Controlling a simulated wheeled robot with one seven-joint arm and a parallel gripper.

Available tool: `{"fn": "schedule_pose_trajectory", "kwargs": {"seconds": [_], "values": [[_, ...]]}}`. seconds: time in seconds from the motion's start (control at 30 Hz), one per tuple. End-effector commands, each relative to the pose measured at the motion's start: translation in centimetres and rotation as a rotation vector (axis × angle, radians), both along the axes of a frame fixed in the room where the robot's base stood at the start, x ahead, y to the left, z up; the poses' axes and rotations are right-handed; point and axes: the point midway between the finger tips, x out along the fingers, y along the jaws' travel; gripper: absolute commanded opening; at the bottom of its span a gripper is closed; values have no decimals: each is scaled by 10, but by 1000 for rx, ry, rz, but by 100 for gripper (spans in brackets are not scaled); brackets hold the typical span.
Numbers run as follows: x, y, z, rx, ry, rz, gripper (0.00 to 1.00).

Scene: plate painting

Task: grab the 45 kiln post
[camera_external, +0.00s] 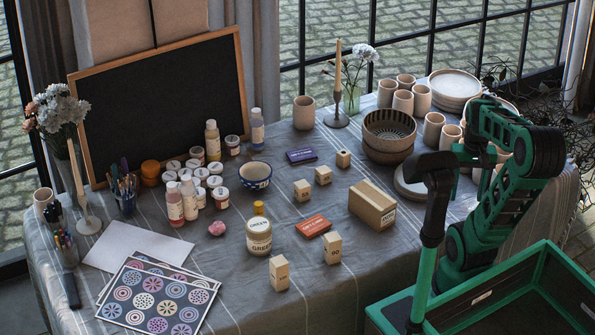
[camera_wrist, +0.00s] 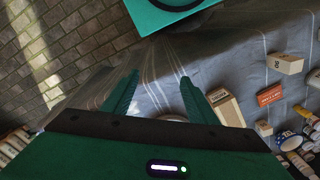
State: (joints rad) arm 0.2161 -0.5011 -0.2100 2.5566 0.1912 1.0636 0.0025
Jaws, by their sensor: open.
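Several pale wooden kiln posts stand on the table in the external view. The front right post (camera_external: 332,249) reads 90, and the front left post (camera_external: 279,273) has a label too small to read surely. Smaller posts stand farther back: one (camera_external: 302,190), another (camera_external: 323,175) and the smallest (camera_external: 343,158). I cannot read 45 on any. In the wrist view my gripper (camera_wrist: 159,79) is open and empty, with bare cloth between and beyond its fingers. A labelled post (camera_wrist: 285,63) lies well to its right. My fingertips are not clear in the external view.
A wooden box (camera_external: 372,204) stands between the posts and my arm; it also shows beside the right finger (camera_wrist: 228,108). An orange box (camera_external: 313,226), cream jar (camera_external: 259,237) and purple box (camera_external: 301,156) lie among the posts. A green crate (camera_external: 500,290) is at front right.

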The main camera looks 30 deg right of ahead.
Motion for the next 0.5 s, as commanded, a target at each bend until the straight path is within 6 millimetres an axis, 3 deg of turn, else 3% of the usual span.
{"fn": "schedule_pose_trajectory", "kwargs": {"seconds": [0.17, 0.37, 0.5], "values": [[50, -8, 15, -35, 13, -91, 53], [136, -8, 29, -79, 12, -243, 53], [198, 3, 29, -98, 4, -345, 53]]}}
